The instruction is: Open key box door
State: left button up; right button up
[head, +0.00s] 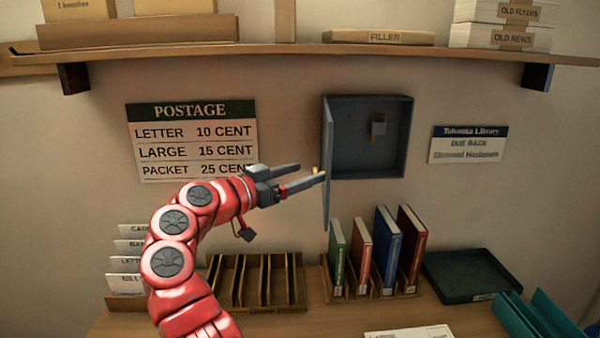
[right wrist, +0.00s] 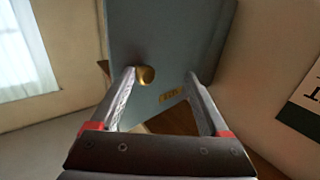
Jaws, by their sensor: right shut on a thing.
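The blue-grey key box (head: 364,139) hangs on the wall in the head view with its inside showing. In the right wrist view the door face (right wrist: 165,40) fills the middle, and the knob (right wrist: 145,75) touches or nearly touches the left finger; the fingers look spaced apart. My left gripper is not in view.
A shelf (head: 300,50) with boxes runs above the key box. Upright books (head: 385,250) stand on the counter below it, beside a wooden slotted rack (head: 256,282) and a dark tray (head: 470,275). A postage sign (head: 190,140) is on the wall at left.

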jog(key=shift+w+r, duration=0.1)
jog(key=shift+r, duration=0.05)
jog(key=b+v, duration=0.2)
jog(key=v, duration=1.5)
jog(key=shift+s+a, duration=0.15)
jog(key=shift+s, duration=0.1)
jog(key=shift+w+f, duration=0.1)
jog(key=shift+f, duration=0.1)
